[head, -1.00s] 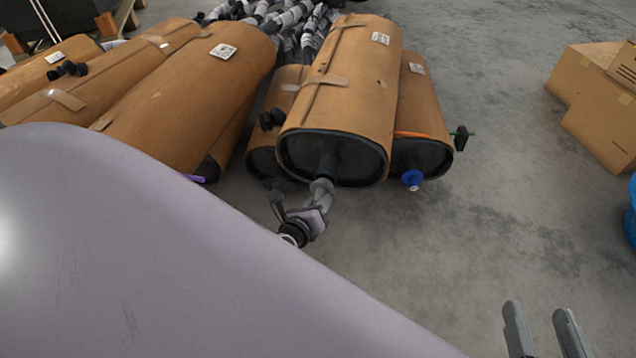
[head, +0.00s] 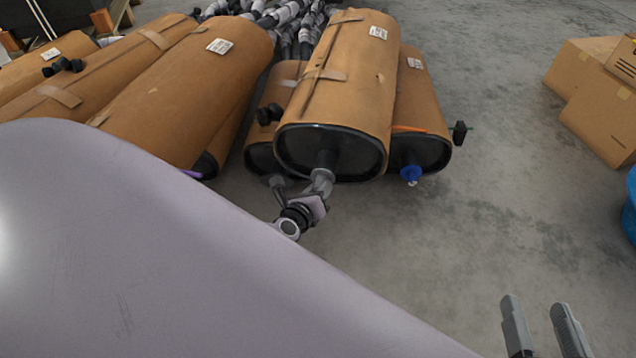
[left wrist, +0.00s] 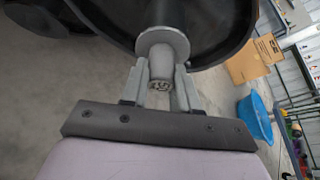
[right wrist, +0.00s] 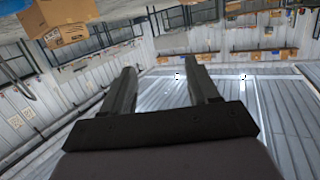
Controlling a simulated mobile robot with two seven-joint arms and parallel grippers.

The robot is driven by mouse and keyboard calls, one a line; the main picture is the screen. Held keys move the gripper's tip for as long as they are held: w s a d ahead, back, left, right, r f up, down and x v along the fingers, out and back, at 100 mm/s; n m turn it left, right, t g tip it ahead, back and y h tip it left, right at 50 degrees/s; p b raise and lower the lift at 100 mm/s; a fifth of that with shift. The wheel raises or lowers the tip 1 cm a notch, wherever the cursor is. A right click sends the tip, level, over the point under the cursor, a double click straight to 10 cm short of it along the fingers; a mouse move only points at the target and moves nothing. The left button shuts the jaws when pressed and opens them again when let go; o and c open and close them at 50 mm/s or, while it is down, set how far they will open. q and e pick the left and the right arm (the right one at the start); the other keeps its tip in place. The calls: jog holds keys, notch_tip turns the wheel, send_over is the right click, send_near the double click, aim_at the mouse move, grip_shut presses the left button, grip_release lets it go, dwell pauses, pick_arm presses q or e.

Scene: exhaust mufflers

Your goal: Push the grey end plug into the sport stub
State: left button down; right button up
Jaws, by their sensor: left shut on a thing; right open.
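The grey end plug (left wrist: 160,52) shows in the left wrist view, with a round flange and a tapered body. My left gripper (left wrist: 160,72) is shut on its body, one finger on each side. I cannot tell how deep the plug sits. My right gripper (head: 536,304) is open and empty.
The brown-wrapped middle muffler (head: 345,75) lies between others. A blue plug (head: 411,174) shows on the right muffler (head: 417,95). Cardboard boxes (head: 600,95) and a blue tub (head: 631,215) stand at the right. The floor between (head: 500,190) is clear.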

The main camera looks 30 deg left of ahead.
pick_arm(q)
jog(key=c, duration=0.8)
grip_release()
jog(key=p+v, duration=0.3)
jog(key=v, duration=0.4)
pick_arm(e)
jog(key=shift+w+a+r+m+g+y, duration=0.1)
jog(key=shift+w+a+m+g+y, duration=0.05)
jog(key=shift+a+m+g, duration=0.2)
jog(key=shift+w+a+r+m+g+y, duration=0.15)
jog(key=shift+a+g, duration=0.1)
jog(key=shift+a, duration=0.2)
pick_arm(q)
jog(key=shift+s, duration=0.1)
pick_arm(e)
jog(key=shift+s+f, duration=0.1)
